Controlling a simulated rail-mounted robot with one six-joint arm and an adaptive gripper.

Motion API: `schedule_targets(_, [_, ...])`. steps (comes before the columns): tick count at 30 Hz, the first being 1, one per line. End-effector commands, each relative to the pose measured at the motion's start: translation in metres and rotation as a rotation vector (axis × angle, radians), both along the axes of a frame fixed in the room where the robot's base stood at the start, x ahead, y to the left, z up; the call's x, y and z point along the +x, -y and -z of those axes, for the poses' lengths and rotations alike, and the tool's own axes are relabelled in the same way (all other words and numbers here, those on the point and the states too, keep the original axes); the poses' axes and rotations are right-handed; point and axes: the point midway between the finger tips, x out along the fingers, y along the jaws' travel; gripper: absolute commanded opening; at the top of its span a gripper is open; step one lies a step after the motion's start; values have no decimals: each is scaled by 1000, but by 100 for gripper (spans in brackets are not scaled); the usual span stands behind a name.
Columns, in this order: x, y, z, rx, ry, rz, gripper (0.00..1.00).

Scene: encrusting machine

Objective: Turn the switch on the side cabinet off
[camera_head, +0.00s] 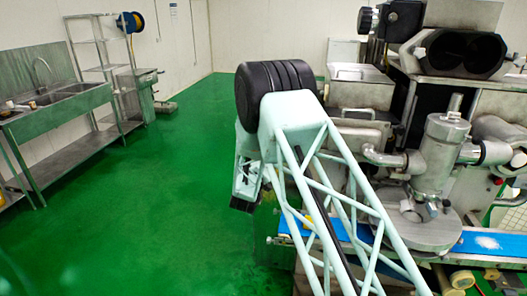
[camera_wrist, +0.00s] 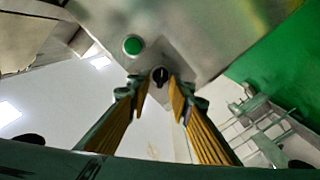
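In the wrist view, a black rotary switch (camera_wrist: 160,76) sits on a grey metal cabinet (camera_wrist: 205,45). It lies between and beyond the tips of my gripper (camera_wrist: 159,88). The gripper's two yellow-padded fingers are apart, one on each side of the switch. I cannot tell whether either finger touches it. A round green button (camera_wrist: 133,45) is on the same cabinet face, up and left of the switch.
The encrusting machine (camera_head: 437,160) with its blue conveyor belt (camera_head: 485,243) stands on the right. A steel sink bench (camera_head: 60,112) and a shelf rack (camera_head: 97,65) line the left wall. The green floor (camera_head: 150,200) between is clear.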

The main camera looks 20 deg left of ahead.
Motion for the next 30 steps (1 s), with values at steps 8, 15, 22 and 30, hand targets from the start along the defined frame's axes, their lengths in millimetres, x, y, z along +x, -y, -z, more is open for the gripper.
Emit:
schedule_targets(8, [5, -1, 0, 0, 0, 0, 19])
schedule_targets(15, [5, -1, 0, 0, 0, 0, 14])
schedule_targets(22, [5, -1, 0, 0, 0, 0, 0])
schedule_targets(30, [5, -1, 0, -13, 2, 0, 0])
